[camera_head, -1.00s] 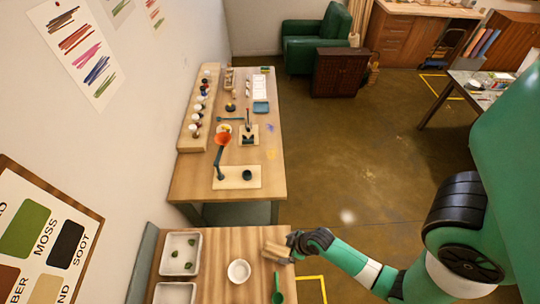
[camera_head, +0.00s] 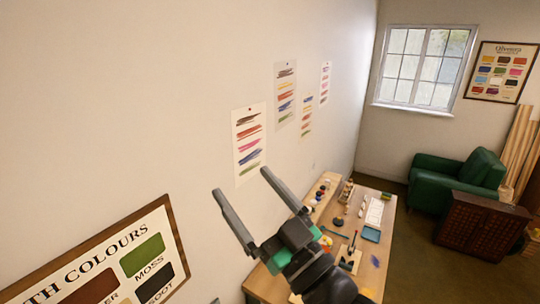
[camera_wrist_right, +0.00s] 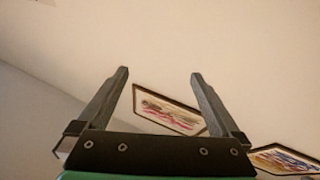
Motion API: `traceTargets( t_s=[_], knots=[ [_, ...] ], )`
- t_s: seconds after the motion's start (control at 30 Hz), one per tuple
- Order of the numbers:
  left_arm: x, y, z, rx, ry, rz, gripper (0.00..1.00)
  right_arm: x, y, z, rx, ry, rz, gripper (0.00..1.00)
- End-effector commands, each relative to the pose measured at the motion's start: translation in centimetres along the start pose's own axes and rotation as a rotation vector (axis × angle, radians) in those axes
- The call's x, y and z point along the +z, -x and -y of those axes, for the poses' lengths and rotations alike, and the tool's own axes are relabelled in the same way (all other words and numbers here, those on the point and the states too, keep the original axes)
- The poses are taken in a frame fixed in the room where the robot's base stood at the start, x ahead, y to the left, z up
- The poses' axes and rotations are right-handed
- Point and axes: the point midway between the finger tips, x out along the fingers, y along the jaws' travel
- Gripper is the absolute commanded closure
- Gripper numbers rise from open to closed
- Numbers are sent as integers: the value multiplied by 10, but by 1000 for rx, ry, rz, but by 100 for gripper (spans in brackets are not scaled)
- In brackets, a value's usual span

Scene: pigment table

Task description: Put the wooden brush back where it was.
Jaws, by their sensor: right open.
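My right gripper (camera_head: 240,181) is raised in front of the pale wall, to the left of the long work table (camera_head: 262,284). Its two fingers are spread wide with nothing between them. In the right wrist view, the open fingers (camera_wrist_right: 160,73) point at the bare wall and hold nothing. I cannot make out the wooden brush in either current view; my right arm hides part of the work table. My left gripper is not in view.
The work table carries small jars, a blue tray (camera_head: 371,234) and a dark upright item (camera_head: 352,242). A colour chart board (camera_head: 178,232) and paint-stroke sheets (camera_head: 249,143) hang on the wall. A green armchair (camera_head: 447,190) and a dark cabinet (camera_head: 478,228) stand at the right.

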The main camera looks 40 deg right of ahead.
Motion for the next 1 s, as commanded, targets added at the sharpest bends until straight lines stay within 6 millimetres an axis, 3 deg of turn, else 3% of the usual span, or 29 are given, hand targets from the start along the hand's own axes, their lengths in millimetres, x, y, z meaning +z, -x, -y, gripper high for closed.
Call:
traceTargets(
  t_s=[0.03,0.1,0.2,0.27,0.37,1.0],
  knots=[
    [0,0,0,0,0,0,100,-55,0,10,-16,-27,-122,0],
    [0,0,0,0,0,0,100,-112,7,19,-31,-63,-253,0],
    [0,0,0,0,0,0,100,-164,21,26,-47,-103,-379,0],
    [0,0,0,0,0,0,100,-180,27,27,-53,-117,-418,0],
    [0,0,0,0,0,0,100,-189,30,28,-56,-126,-440,0],
    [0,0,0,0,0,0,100,-186,29,28,-54,-123,-434,0]
  ],
)
